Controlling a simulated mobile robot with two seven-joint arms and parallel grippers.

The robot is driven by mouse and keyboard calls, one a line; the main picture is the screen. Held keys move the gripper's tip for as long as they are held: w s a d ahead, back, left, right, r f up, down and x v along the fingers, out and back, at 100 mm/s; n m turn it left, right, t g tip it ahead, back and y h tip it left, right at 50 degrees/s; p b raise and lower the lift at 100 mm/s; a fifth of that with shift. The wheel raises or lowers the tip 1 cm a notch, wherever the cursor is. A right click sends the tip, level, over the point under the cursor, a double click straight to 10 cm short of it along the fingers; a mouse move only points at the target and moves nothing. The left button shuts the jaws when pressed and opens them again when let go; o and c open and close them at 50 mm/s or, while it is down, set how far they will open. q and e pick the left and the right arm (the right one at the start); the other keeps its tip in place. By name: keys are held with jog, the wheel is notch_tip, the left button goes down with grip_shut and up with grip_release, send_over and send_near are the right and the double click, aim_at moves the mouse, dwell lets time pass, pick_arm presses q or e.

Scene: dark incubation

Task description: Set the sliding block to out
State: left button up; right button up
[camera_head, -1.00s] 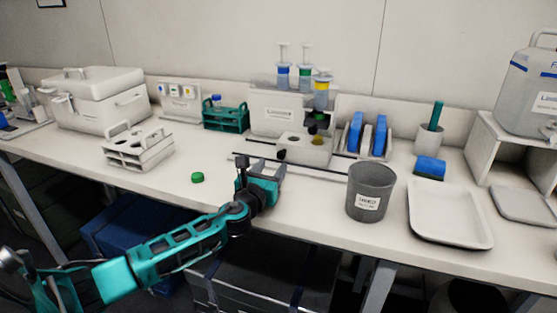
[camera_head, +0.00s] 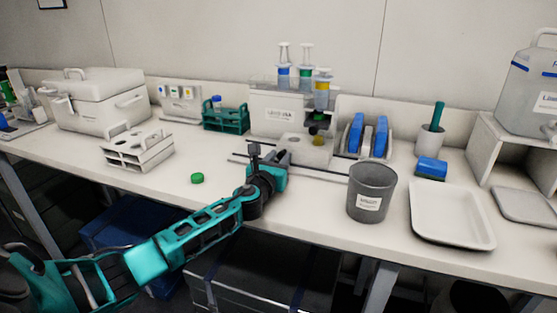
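The sliding block (camera_head: 308,151) looks like the white block with a round recess on top. It sits on dark rails (camera_head: 330,171) at the front of the white dispenser (camera_head: 275,111), below its syringes. My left gripper (camera_head: 270,153) is just left of the block, above the rails, with its fingers apart. Its right finger is close to the block's left face; I cannot tell whether it touches. The dark knob on that side is hidden or merged with the gripper. My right gripper is not in view.
A grey beaker (camera_head: 371,190) and a white tray (camera_head: 450,216) stand to the right. A green cap (camera_head: 197,178) lies to the left, near a white rack (camera_head: 138,151). A teal tube rack (camera_head: 226,118) is behind. The bench's left front is clear.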

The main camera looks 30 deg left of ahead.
pick_arm(q)
grip_shut()
jog(key=s+a+b, duration=0.1)
jog(key=a, duration=0.3)
jog(key=s+a+b, duration=0.1)
jog(key=a, duration=0.3)
jog(key=s+a+b, duration=0.1)
jog(key=a, duration=0.3)
jog(key=shift+f, duration=0.15)
jog(key=shift+a, duration=0.35)
jog(key=shift+o, duration=1.6)
grip_release()
jog(key=shift+a, duration=0.1)
jog(key=shift+o, duration=0.4)
